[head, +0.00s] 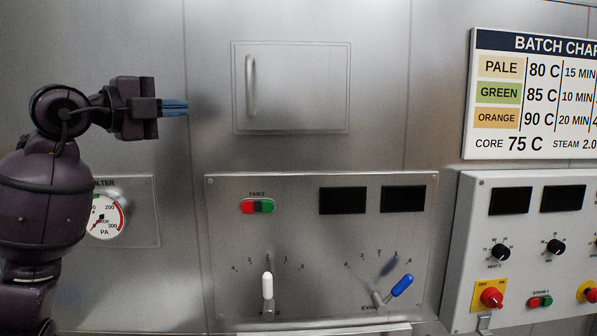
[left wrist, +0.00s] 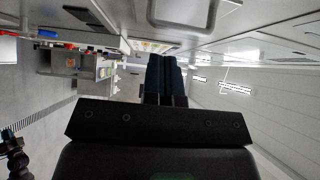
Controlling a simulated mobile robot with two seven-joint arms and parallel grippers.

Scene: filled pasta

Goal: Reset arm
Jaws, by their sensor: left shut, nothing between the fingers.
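My left arm comes in from the left in the head view. Its gripper (head: 174,107) is shut and empty, with blue fingers pointing right, in front of the steel wall and left of a small closed hatch (head: 300,88). In the left wrist view the same gripper (left wrist: 166,76) shows its dark blue fingers side by side with nothing between them. The fingers look apart from the hatch and its handle. My right gripper does not show clearly in either view.
Below the hatch is a control panel (head: 225,270) with a red-green button, two dark displays, a white lever (head: 267,286) and a blue lever (head: 402,285). A gauge (head: 104,218) sits behind my left arm. Right are a batch chart (head: 535,95) and a white control box (head: 475,250).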

